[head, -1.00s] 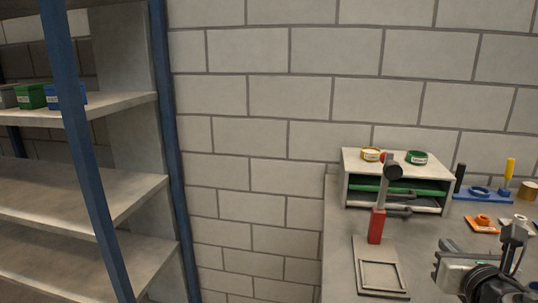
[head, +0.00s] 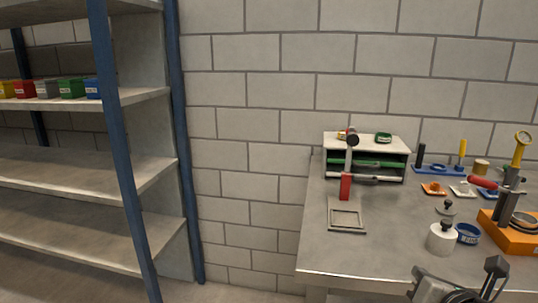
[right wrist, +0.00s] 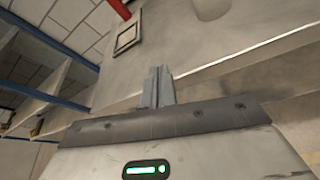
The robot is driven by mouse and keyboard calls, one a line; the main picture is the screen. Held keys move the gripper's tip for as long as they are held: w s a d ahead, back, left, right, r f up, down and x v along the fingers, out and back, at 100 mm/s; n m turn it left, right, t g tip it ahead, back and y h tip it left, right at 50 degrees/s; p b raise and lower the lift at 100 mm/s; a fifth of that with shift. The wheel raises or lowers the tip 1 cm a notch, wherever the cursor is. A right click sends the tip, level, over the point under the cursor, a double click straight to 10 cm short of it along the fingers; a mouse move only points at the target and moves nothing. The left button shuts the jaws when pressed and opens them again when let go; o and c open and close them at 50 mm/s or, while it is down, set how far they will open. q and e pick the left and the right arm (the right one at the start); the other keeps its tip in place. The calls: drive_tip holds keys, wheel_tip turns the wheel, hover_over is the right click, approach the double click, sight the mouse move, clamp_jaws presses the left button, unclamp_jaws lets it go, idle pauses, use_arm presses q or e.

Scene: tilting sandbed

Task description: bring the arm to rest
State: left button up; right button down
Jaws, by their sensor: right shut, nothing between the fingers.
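My right arm (head: 450,288) shows at the bottom right of the head view, in front of the bench's near edge. In the right wrist view my right gripper (right wrist: 157,88) has its two fingers together with nothing between them. It points toward the bench edge and appears clear of everything on the bench. My left gripper is in neither view.
Shelves (head: 80,170) with coloured bins stand left.

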drive_tip(key=s+a+f+m+g+y, duration=0.1)
drive_tip(key=s+a+f+m+y, duration=0.1)
drive_tip(key=s+a+f+m, duration=0.6)
drive_tip(key=s+a+f+m+g+y, duration=0.2)
drive_tip(key=s+a+f+m, duration=0.6)
drive_tip(key=f+m, duration=0.5)
drive_tip(key=a+m+y, duration=0.1)
drive_tip(key=m, duration=0.5)
drive_tip(key=shift+a+f, duration=0.15)
drive_tip(key=shift+a, duration=0.05)
drive_tip(key=shift+s, duration=0.1)
